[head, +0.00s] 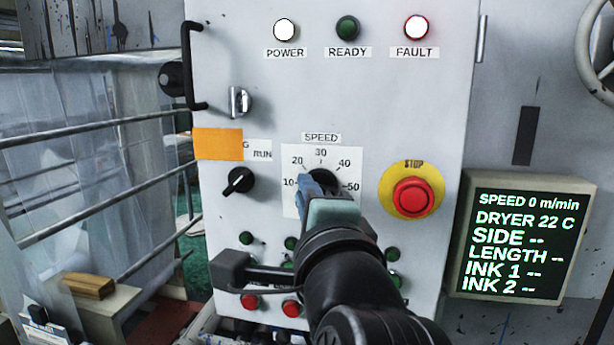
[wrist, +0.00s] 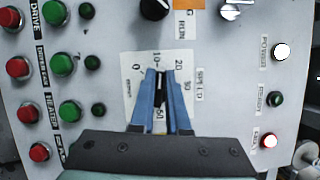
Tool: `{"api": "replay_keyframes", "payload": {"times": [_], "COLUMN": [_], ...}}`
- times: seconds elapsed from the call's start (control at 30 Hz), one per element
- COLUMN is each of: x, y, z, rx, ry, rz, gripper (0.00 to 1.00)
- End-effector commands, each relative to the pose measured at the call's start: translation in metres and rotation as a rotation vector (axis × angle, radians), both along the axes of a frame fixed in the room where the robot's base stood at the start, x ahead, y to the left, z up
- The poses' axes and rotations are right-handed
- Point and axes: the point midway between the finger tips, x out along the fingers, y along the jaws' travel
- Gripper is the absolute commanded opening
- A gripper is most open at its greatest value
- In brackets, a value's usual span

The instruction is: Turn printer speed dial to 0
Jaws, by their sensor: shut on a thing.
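The black speed dial (head: 323,178) sits on a white scale card (head: 348,160) marked with numbers, under the SPEED label on the grey panel. My gripper (head: 307,181) reaches the dial from the front and covers its lower part. In the wrist view the two blue fingers of my gripper (wrist: 160,75) are shut on the dial's narrow black knob (wrist: 160,86). The knob lies lengthwise between the fingers, its upper end towards the 10 mark in that view. The fingers hide its sides, so its exact setting is hard to read.
A red stop button (head: 411,197) on a yellow ring is close to the right of the dial. A black selector (head: 238,182) is to the left. Green and red buttons sit below, partly behind my arm. A screen (head: 515,240) reads SPEED 0 m/min. The FAULT lamp (head: 416,27) glows.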

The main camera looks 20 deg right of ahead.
Motion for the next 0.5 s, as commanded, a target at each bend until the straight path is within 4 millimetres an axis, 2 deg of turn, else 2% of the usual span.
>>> {"api": "replay_keyframes", "payload": {"times": [0.5], "x": [-0.0005], "y": [-0.0013], "z": [-0.0001], "rx": [-0.408], "ry": [0.278], "rz": [-0.002], "gripper": [0.0]}}
